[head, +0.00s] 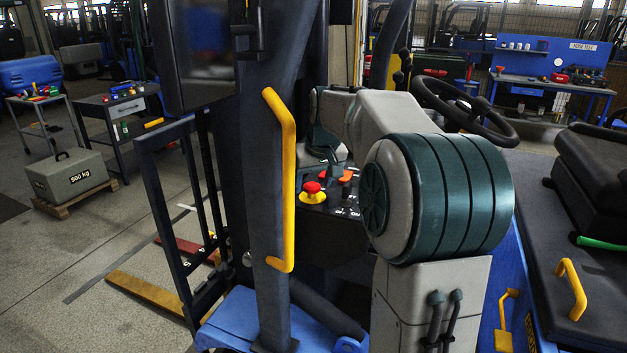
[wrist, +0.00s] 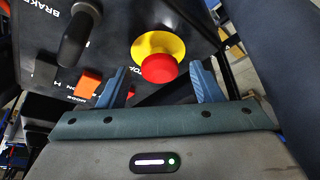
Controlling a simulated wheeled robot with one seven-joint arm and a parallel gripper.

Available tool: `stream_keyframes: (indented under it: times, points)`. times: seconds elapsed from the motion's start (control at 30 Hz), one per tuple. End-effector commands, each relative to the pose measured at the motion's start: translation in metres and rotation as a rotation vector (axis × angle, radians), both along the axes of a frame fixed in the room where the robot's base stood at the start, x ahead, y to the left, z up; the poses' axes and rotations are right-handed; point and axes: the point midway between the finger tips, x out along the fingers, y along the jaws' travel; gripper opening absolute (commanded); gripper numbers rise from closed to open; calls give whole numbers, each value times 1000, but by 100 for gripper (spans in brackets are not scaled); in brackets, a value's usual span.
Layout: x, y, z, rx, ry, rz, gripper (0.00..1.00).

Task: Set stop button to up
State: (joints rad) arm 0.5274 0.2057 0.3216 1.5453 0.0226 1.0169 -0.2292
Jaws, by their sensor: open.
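The stop button is a red mushroom cap (wrist: 159,68) on a yellow round base (wrist: 155,45), on a black control panel. In the head view the red cap (head: 312,187) shows on the panel, left of my arm. My gripper (wrist: 158,67) is open, with its two blue fingers apart. In the wrist view the red cap appears between the fingertips, and I see no contact. In the head view my gripper (head: 335,170) is partly hidden by my arm, close behind the button. Whether the button is up or pressed I cannot tell.
An orange rocker switch (wrist: 89,83) and a black lever (wrist: 78,35) are beside the button on the panel. A yellow grab handle (head: 284,180) on a dark post stands left of the button. The steering wheel (head: 465,108) is behind my arm to the right.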

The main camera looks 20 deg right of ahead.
Motion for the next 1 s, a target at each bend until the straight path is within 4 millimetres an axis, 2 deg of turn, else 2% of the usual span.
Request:
stream_keyframes:
  times: [0.2,0.27,0.4,0.43,0.57,0.77,1.0]
  points:
    - [0,0,-1,0,0,0,59]
    - [0,0,0,0,0,0,45]
    - [0,0,0,0,0,0,6]
    - [0,0,0,0,0,0,0]
    - [0,0,3,0,0,0,0]
    - [0,0,21,-1,-2,0,0]
    - [1,0,22,-1,-5,1,0]
